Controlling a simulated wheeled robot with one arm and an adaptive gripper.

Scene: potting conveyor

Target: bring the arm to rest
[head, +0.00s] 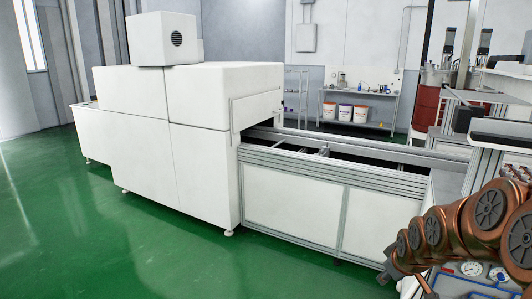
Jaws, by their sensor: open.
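My copper-coloured arm (450,228) comes in from the right edge of the head view, folded in the lower right corner. At its left end is a small grey part, my gripper (389,266), in front of the white conveyor side. It is small and partly hidden, but nothing shows in it. It stands apart from the long conveyor (295,213), as far as this view shows.
A large white machine (200,130) stands over the conveyor's left end. A panel with gauges (470,270) is close behind the arm at lower right. Equipment with a red drum (425,108) stands at upper right. The green floor (130,240) at left is clear.

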